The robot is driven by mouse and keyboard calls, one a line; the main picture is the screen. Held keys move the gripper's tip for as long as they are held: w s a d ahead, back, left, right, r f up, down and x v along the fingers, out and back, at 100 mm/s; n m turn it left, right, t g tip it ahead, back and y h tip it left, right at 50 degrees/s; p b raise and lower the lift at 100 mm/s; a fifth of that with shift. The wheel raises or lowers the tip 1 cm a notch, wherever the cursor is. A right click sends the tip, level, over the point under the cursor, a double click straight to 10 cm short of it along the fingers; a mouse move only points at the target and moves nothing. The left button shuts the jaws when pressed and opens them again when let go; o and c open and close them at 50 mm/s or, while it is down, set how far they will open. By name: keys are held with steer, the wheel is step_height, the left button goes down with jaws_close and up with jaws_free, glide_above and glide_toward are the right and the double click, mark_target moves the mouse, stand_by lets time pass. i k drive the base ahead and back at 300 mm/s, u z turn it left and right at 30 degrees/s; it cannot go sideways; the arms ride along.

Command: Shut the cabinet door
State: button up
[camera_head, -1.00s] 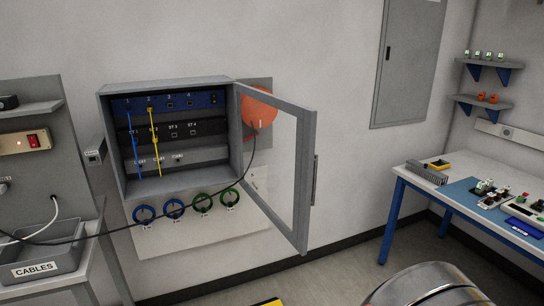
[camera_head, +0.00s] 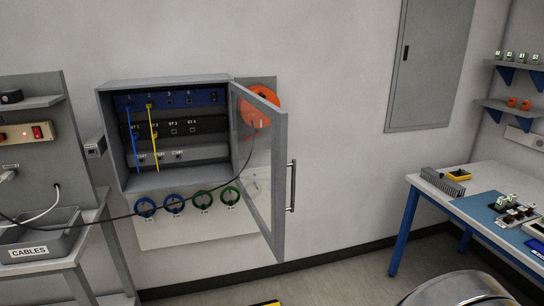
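The grey wall cabinet (camera_head: 108,142) hangs on the wall left of centre. Its door (camera_head: 281,160), a grey frame around a clear pane, is hinged on the cabinet's right side and stands wide open, jutting out from the wall. A vertical bar handle (camera_head: 291,186) sits on the door's outer face near the free edge. Inside are rows of ports, with a blue cable (camera_head: 136,150) and a yellow cable (camera_head: 153,130) plugged in. My gripper is not in view, and nothing visible touches the door or handle.
Behind the door is an orange reel (camera_head: 262,92). Coiled cables hang below on a white panel (camera_head: 170,236). A shelf with a cable bin (camera_head: 72,240) stands left, a workbench (camera_head: 440,200) right.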

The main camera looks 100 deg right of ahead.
mark_target(275, 240)
steer(key=z, duration=0.05)
steer(key=k, duration=2.35)
steer(key=z, duration=1.65)
steer(key=i, duration=0.6)
